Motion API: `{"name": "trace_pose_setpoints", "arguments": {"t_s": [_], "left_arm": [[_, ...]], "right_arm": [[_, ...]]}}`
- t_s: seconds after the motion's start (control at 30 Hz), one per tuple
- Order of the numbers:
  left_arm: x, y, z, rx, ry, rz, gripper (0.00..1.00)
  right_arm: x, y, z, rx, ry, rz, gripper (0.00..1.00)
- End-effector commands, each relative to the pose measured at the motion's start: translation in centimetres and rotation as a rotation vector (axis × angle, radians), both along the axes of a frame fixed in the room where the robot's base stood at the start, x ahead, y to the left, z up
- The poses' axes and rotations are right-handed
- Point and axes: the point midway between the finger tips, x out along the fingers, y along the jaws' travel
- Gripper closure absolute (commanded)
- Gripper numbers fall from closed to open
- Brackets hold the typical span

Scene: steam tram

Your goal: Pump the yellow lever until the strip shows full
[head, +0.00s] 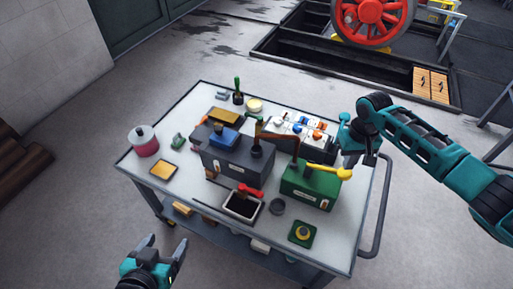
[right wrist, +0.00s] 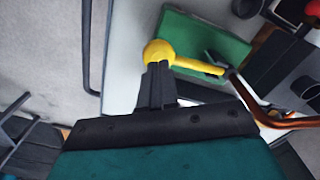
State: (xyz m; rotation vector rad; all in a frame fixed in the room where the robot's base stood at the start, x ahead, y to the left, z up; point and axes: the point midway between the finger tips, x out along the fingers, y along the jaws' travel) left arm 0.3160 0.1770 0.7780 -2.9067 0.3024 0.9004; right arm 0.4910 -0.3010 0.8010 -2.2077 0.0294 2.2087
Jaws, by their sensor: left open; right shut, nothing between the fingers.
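The yellow lever (head: 322,169) with its round knob lies across the top of a green box (head: 311,191) on the trolley's right side. A small pale mark shows on the box's front, too small to read as a strip. In the right wrist view the lever's knob (right wrist: 159,53) is right at the tips of my right gripper (right wrist: 158,72). That gripper (head: 352,163) is shut and empty, just above the knob; I cannot tell whether it touches. My left gripper (head: 166,246) is open and empty, low at the front, off the trolley's near edge.
A copper pipe (head: 284,137) joins the green box to a dark box (head: 236,163). The trolley's handle (head: 382,208) is at right.

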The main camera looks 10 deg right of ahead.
Motion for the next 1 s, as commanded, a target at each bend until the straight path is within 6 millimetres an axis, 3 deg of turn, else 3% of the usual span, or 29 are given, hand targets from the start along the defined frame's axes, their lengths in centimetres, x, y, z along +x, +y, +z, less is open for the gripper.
{"name": "trace_pose_setpoints", "arguments": {"t_s": [1.0], "left_arm": [[-0.2, 0.0, -3.0, 0.000, 0.004, 0.001, 0.25]], "right_arm": [[0.0, 0.1, -5.3, 0.001, 0.000, 0.001, 1.00]]}}
